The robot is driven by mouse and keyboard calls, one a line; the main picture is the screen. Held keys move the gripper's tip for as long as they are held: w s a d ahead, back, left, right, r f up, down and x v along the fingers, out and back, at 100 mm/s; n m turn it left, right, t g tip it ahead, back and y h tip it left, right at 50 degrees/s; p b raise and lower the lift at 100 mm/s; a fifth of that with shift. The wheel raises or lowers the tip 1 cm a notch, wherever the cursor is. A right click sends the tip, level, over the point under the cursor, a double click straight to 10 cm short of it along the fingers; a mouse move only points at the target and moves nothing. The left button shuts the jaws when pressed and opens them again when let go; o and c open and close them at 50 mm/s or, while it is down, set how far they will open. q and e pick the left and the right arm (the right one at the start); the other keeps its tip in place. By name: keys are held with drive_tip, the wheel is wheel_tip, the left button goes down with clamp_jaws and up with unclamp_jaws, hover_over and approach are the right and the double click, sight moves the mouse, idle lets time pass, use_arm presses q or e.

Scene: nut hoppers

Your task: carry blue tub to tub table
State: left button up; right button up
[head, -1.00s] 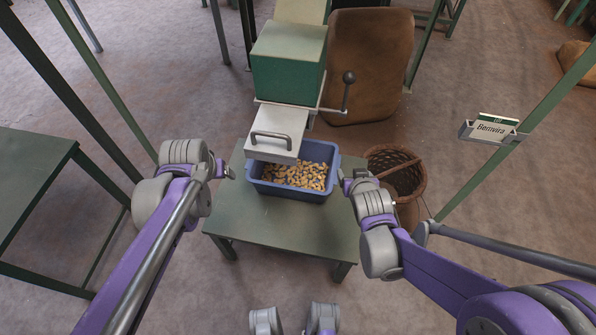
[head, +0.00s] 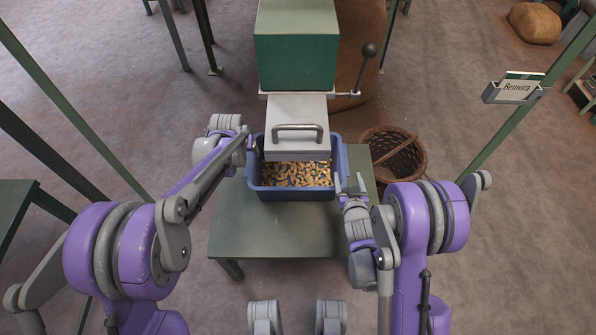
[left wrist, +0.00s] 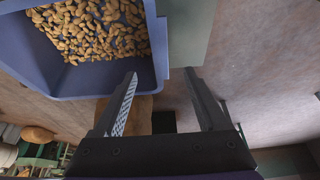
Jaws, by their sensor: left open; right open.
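The blue tub (head: 292,192) holds nuts and stands on a small green table (head: 270,233), under the grey spout of a hopper. My left gripper (head: 254,146) is at the tub's left wall, partly hidden by its own arm. In the left wrist view the tub (left wrist: 100,92) fills the upper left, and the open jaws (left wrist: 162,74) are close to its rim; I cannot tell if they touch. My right gripper (head: 349,183) is open and empty beside the tub's right wall, near its front corner. Nothing visible is held by either gripper.
The grey spout with a handle (head: 297,140) overhangs the tub's back part, below the green hopper (head: 296,55). A lever (head: 368,52) sticks out right. A wicker basket (head: 395,155) stands right of the table. Another green table (head: 15,205) is at the left edge. A sign reads "Bemvira" (head: 516,90).

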sight(344, 162)
use_arm(q)
drive_tip(key=shift+d, duration=0.1)
use_arm(e)
drive_tip(key=shift+d, duration=0.1)
use_arm(q)
drive_tip(key=x, duration=1)
drive_tip(key=shift+w+f, duration=0.2)
drive_tip(key=shift+f, duration=0.15)
use_arm(e)
drive_tip(key=x, duration=1.1)
use_arm(q)
clamp_jaws()
use_arm(e)
clamp_jaws()
